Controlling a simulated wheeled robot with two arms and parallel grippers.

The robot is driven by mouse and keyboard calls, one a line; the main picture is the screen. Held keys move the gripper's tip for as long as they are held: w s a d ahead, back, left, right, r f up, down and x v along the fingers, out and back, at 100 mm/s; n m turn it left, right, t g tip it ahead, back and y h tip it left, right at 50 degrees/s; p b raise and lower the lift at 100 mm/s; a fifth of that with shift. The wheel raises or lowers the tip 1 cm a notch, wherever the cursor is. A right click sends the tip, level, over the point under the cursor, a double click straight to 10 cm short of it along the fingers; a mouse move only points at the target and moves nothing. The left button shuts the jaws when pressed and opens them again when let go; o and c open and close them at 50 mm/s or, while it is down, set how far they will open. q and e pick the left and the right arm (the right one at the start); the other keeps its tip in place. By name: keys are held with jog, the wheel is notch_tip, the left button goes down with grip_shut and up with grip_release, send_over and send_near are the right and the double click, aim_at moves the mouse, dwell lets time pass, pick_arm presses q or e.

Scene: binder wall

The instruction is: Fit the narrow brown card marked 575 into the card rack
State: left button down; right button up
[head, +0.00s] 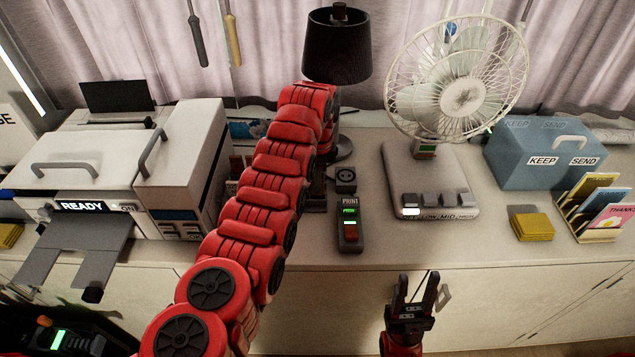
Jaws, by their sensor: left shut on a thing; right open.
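My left arm (265,190) reaches up across the counter and bends down at its far end beside the black lamp. My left gripper (318,190) shows only as a dark part behind the arm. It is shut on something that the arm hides. I cannot make out a brown card marked 575. Behind the arm, a small brown rack-like thing (236,168) shows in part, and I cannot tell if it is the card rack. A wooden rack (572,222) with colored cards stands at the far right. My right gripper (416,285) is open and empty in front of the counter.
A printer (90,160) with a READY display stands at left. A PRINT box (350,228), a fan (460,95), a blue KEEP/SEND box (550,155) and a yellow pad (532,227) stand on the counter. The black lamp (338,45) is close to my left arm. The counter's front middle is clear.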

dwell(0.7)
pick_arm(q)
jog(key=shift+b, duration=0.4)
jog(key=shift+f+b, duration=0.8)
jog(key=shift+f, duration=0.65)
jog(key=c, duration=0.9)
grip_release()
jog(key=shift+o, duration=0.2)
jog(key=shift+r, duration=0.1)
